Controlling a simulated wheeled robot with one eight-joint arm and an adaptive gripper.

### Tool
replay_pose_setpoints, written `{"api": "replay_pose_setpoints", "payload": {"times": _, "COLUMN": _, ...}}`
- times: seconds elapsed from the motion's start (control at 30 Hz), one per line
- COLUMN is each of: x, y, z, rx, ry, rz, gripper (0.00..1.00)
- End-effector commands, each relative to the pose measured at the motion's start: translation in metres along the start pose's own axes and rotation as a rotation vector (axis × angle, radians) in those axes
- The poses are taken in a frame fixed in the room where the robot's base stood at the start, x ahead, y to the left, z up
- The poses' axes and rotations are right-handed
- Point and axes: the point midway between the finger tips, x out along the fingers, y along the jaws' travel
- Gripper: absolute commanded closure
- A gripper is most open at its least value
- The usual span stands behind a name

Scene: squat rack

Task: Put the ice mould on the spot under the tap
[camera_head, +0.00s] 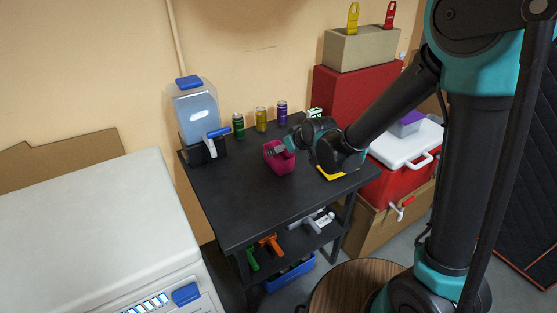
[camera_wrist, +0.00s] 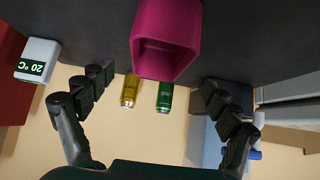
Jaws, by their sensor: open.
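The magenta ice mould (camera_head: 281,161) stands on the black table, right of the dispenser. In the wrist view the mould (camera_wrist: 166,38) fills the top middle, its open hollow facing the camera. My gripper (camera_head: 280,149) is at the mould in the head view. In the wrist view my gripper (camera_wrist: 163,92) is open, with one finger to each side of the mould and visible gaps between. The water dispenser (camera_head: 197,108) has a blue lid and a tap (camera_head: 213,145) with a blue handle, at the table's back left. The spot under the tap cannot be made out clearly.
Green (camera_head: 239,125), yellow (camera_head: 261,119) and purple (camera_head: 282,112) cans stand along the table's (camera_head: 250,205) back edge. A white thermometer display (camera_wrist: 36,60) shows in the wrist view. The table's front left is clear. A red cooler (camera_head: 400,165) stands at right.

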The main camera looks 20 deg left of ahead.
Motion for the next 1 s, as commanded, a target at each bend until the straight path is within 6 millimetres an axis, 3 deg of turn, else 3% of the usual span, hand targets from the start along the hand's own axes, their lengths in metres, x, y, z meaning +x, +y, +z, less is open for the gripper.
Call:
{"api": "replay_pose_setpoints", "payload": {"times": 0.2, "x": 0.029, "y": 0.0, "z": 0.0, "rx": 0.0, "ry": 0.0, "rz": 0.0, "gripper": 0.11}}
{"api": "replay_pose_setpoints", "payload": {"times": 0.57, "x": 0.05, "y": 0.001, "z": 0.001, "rx": 0.0, "ry": 0.0, "rz": 0.0, "gripper": 0.11}}
{"api": "replay_pose_setpoints", "payload": {"times": 1.0, "x": 0.094, "y": 0.002, "z": 0.004, "rx": 0.0, "ry": 0.0, "rz": 0.0, "gripper": 0.11}}
